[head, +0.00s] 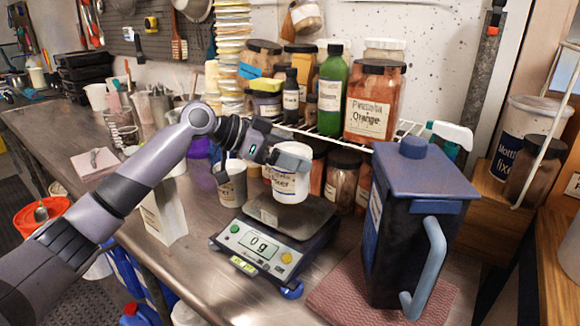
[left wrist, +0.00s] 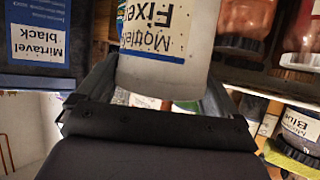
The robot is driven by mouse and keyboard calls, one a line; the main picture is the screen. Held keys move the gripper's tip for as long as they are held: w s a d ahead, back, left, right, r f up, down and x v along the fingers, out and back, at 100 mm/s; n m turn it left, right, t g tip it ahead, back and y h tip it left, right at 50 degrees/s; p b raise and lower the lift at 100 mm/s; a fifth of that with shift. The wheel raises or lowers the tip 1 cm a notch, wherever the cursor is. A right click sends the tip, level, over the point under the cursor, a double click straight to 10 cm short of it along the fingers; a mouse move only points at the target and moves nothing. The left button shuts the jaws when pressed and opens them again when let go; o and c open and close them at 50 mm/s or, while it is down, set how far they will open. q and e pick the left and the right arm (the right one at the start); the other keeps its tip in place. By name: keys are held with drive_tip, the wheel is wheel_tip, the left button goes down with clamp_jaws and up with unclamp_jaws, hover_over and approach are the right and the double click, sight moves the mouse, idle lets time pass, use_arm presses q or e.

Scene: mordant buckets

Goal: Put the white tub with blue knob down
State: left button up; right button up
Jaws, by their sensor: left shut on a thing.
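My left gripper (head: 288,156) is shut on a white tub (head: 289,186) with a lettered label. In the left wrist view the same tub (left wrist: 165,72) sits between the two fingers, its label reading "Mottle Fixer". No blue knob shows on it; its top is partly covered by the gripper. The tub is roughly upright over the pan of a digital scale (head: 240,236), whose display reads 0 g. I cannot tell whether its base touches the pan. My right gripper is not in view.
A dark jug (head: 403,245) with a blue lid and pale blue handle stands right of the scale on a reddish cloth (head: 342,290). A grey cup (head: 232,183) stands close left. Jars crowd a wire shelf (head: 402,129) behind. Bare metal bench (head: 200,255) shows left of the scale.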

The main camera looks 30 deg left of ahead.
use_arm(q)
wheel_tip(320, 180, down, 3)
drive_tip(key=shift+f, duration=0.15)
drive_tip(key=o, duration=1.1)
drive_tip(key=b+v, duration=0.2)
drive_tip(key=v, duration=1)
drive_tip(key=shift+f, duration=0.1)
